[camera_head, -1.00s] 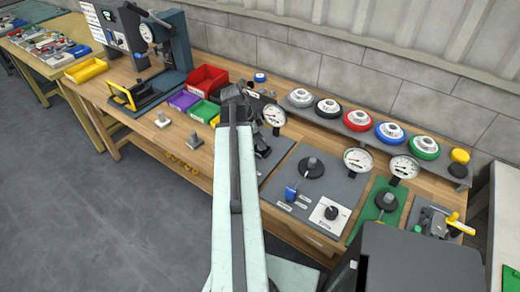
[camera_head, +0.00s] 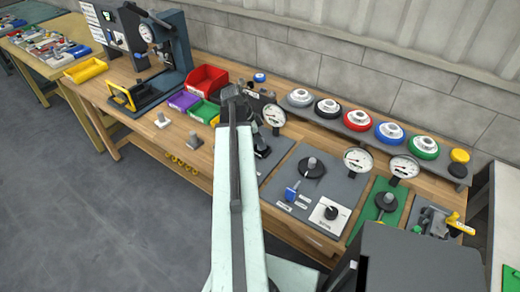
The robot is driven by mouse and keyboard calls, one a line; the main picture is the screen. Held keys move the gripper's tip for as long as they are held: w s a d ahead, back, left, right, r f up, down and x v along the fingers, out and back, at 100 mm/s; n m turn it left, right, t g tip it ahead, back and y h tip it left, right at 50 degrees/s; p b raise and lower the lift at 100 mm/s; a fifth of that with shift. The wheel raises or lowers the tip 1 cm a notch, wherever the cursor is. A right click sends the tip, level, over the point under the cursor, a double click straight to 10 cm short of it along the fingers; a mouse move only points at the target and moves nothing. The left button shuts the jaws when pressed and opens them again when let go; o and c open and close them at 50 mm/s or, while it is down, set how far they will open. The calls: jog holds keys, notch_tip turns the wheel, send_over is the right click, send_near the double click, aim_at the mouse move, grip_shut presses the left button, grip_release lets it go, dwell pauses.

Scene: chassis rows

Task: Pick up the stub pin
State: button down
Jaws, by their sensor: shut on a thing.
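My pale arm runs up the middle of the view, and my dark gripper (camera_head: 236,93) is at its far end, over the back of the bench beside the colored bins. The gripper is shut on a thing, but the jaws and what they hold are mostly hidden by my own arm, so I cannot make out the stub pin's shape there. Two small grey stubs on square bases stand upright on the bench to the left: one stub (camera_head: 162,119) farther away and another stub (camera_head: 194,141) nearer. Both are apart from my gripper.
Red bin (camera_head: 206,78), purple bin (camera_head: 184,100) and green bin (camera_head: 205,111) stand left of the gripper. A dark press (camera_head: 168,50) stands behind. Dial gauges (camera_head: 273,116) and a grey plate (camera_head: 305,170) lie to the right. A shelf (camera_head: 345,128) carries colored round parts. The bench's front left is clear.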

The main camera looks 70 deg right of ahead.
notch_tip(320, 180, up, 10)
jog(key=p, duration=1)
jog(key=shift+r, duration=0.1)
jog(key=shift+r+p, duration=0.9)
jog(key=shift+p, duration=0.1)
notch_tip(320, 180, up, 6)
jog(key=p, duration=0.5)
jog(key=shift+d+p, duration=0.15)
jog(key=shift+p, duration=0.25)
